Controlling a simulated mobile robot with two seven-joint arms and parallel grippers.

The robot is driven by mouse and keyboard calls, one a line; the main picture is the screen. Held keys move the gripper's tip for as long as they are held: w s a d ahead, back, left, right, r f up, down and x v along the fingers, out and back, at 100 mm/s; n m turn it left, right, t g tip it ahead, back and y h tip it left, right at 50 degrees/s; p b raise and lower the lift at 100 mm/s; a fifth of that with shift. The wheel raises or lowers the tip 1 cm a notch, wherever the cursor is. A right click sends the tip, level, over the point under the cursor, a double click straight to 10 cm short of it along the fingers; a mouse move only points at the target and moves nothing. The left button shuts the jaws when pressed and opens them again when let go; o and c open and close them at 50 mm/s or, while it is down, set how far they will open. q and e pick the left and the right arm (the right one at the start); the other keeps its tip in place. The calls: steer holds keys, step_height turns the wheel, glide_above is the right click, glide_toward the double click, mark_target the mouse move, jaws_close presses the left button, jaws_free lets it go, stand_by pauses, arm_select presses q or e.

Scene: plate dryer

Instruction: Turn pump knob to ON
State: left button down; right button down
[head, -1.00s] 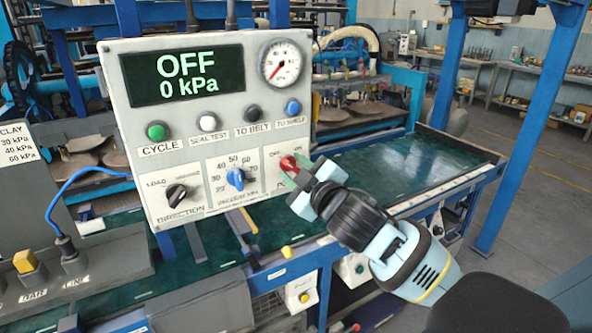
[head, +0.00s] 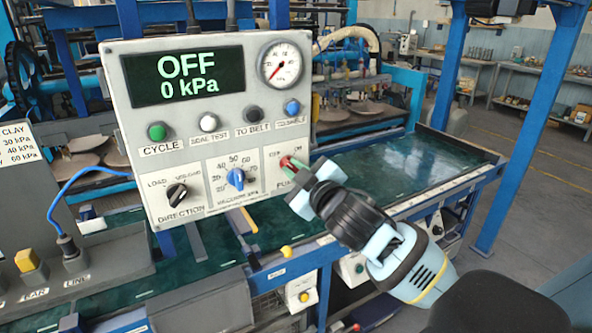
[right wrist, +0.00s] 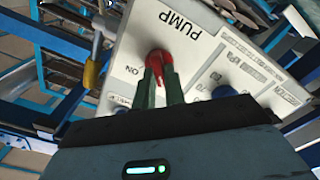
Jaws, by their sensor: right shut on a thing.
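The red pump knob (head: 288,164) is at the lower right of the grey control panel (head: 130,108), between OFF and ON marks. My right gripper (head: 296,172) is at the knob, in front of the panel. In the right wrist view, its green fingers (right wrist: 160,82) are shut on the red knob (right wrist: 158,58), under the PUMP label. The fingers hide part of the knob, so its exact pointing is hard to tell. The panel display (head: 184,78) reads OFF and 0 kPa. My left gripper is not in view.
The panel also carries a blue vacuum knob (head: 236,179), a black direction knob (head: 177,193), several push buttons and a round gauge (head: 282,62). A green-topped conveyor table (head: 420,165) extends to the right behind my gripper. The floor at the far right is clear.

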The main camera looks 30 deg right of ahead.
steer(key=m, duration=0.4)
steer(key=shift+p, duration=0.3)
steer(key=m, duration=0.4)
steer(key=shift+d+m, duration=0.15)
steer(key=shift+m, duration=0.25)
steer(key=m, duration=0.4)
steer(key=shift+d, duration=0.1)
steer(key=shift+f+m, duration=0.1)
steer(key=shift+m, duration=2.3)
steer(key=c, duration=1.5)
jaws_free()
steer(key=shift+o, duration=0.2)
steer(key=shift+s, duration=0.1)
